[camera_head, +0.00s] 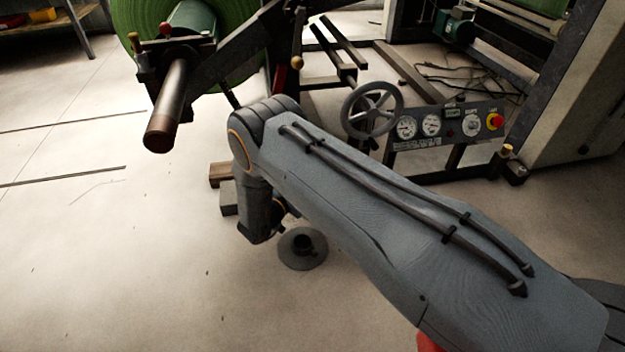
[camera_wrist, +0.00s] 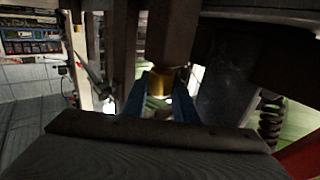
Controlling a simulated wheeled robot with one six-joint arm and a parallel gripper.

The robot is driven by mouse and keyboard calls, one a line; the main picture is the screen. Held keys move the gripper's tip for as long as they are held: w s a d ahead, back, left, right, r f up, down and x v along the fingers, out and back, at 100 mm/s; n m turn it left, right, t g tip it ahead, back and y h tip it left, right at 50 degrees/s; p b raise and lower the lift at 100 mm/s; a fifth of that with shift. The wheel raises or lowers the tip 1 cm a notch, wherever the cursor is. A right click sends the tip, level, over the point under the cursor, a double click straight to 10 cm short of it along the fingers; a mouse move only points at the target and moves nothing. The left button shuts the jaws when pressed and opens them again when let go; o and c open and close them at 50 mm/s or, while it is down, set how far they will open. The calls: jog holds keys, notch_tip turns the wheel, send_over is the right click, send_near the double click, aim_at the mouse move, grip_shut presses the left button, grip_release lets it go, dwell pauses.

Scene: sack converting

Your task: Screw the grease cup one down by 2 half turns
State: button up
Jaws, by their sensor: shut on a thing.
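In the wrist view a brass-coloured grease cup (camera_wrist: 160,84) sits between the two blue fingers of my gripper (camera_wrist: 160,105). The fingers are shut on it, one on each side. In the head view my arm covers the gripper and the held cup. I cannot tell any number on the cup.
The head view shows a green roll (camera_head: 240,25) on a stand, a spoked handwheel (camera_head: 372,108) and a gauge panel (camera_head: 449,126) with a red button. A round grey disc (camera_head: 303,249) lies on the floor. Floor at the lower left is clear. A coil spring (camera_wrist: 270,120) is right of the fingers.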

jog(key=shift+m+g+h+b, duration=1.45)
jog(key=shift+m+g+h, duration=0.15)
jog(key=shift+h, duration=0.1)
jog(key=shift+g, duration=0.3)
jog(key=o, duration=1.1)
jog(key=shift+c, duration=0.2)
jog(key=p+v, duration=0.2)
jog(key=v, duration=0.5)
jog(key=shift+s+a, duration=0.15)
jog(key=shift+a, duration=0.2)
jog(key=shift+f, duration=0.1)
jog(key=shift+c, duration=0.2)
